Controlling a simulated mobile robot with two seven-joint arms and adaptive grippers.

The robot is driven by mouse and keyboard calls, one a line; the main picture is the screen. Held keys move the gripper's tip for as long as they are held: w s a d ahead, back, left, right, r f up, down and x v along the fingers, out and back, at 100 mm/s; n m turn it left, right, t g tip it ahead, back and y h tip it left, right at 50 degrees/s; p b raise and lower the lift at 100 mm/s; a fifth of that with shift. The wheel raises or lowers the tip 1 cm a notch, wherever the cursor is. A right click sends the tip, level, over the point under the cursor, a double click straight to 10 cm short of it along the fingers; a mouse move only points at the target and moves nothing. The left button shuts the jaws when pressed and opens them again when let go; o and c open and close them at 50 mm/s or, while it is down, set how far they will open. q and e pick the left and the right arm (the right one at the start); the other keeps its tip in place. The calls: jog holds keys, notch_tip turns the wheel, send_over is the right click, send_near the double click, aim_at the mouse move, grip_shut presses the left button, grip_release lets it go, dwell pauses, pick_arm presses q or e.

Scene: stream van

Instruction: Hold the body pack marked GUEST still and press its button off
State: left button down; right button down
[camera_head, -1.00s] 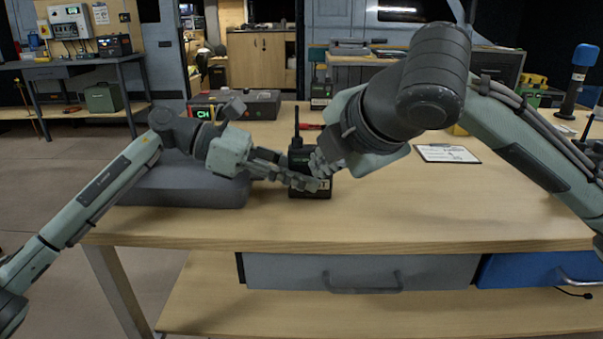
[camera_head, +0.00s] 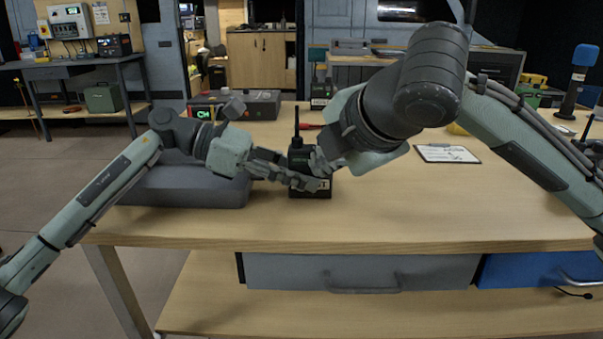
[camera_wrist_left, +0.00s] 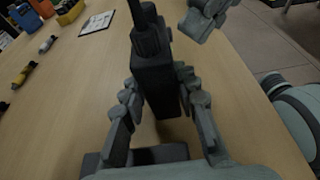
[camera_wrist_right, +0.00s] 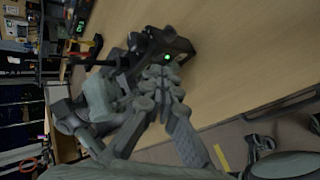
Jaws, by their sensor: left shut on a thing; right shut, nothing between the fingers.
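The body pack (camera_head: 311,193) is a small black box with an upright antenna, standing on the wooden table. Its pale label is mostly covered by my grippers; only a last letter like T shows, so GUEST cannot be read in full. My left gripper (camera_head: 303,181) is shut on the pack, one finger on each side, as the left wrist view shows around the pack (camera_wrist_left: 154,85). My right gripper (camera_head: 321,163) is shut and empty, close to the pack's upper face. In the right wrist view its fingertips (camera_wrist_right: 160,78) are just by a lit green light on the pack (camera_wrist_right: 180,46); contact is unclear.
A grey block (camera_head: 190,190) lies under my left forearm. A dark unit with a green CH display (camera_head: 262,105) is behind. Another antenna pack (camera_head: 320,92) stands at the back. A clipboard (camera_head: 447,154) lies to the right. The front of the table is clear.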

jog(key=shift+w, duration=0.15)
dwell(0.4)
jog(key=shift+w, duration=0.3)
jog(key=shift+s, duration=0.6)
jog(key=shift+s, duration=2.85)
pick_arm(q)
jog(key=c, duration=1.1)
grip_release()
jog(key=shift+o, duration=0.2)
